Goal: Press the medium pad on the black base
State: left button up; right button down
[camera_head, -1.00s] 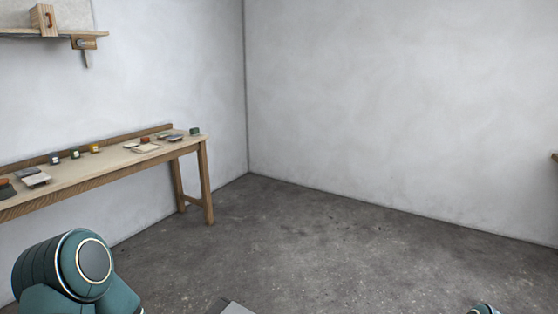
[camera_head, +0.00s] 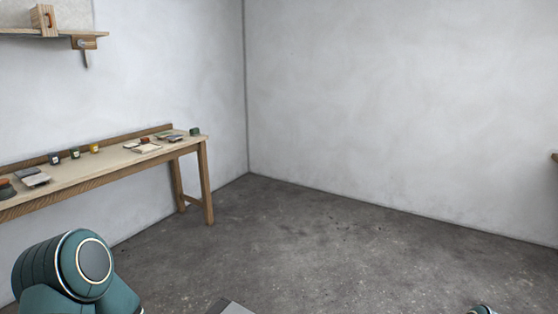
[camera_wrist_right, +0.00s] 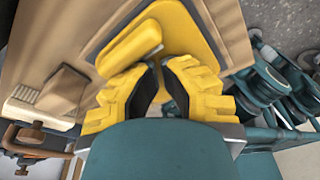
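I cannot make out the black base or its medium pad in either view. In the right wrist view my right gripper (camera_wrist_right: 159,66) has yellow fingers with dark inner faces and a narrow gap between the tips, and it holds nothing that I can see. Just beyond its tips lie a yellow bar (camera_wrist_right: 130,48) and a larger yellow plate (camera_wrist_right: 188,25) on a wooden surface. Whether the fingers touch them I cannot tell.
A wooden bench (camera_head: 105,171) stands along the left wall, with several small items and flat pieces on it. A wooden shelf (camera_head: 60,33) hangs above. The grey floor (camera_head: 300,245) is clear.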

jog(key=shift+r+p, duration=2.15)
jog(key=shift+r, duration=1.35)
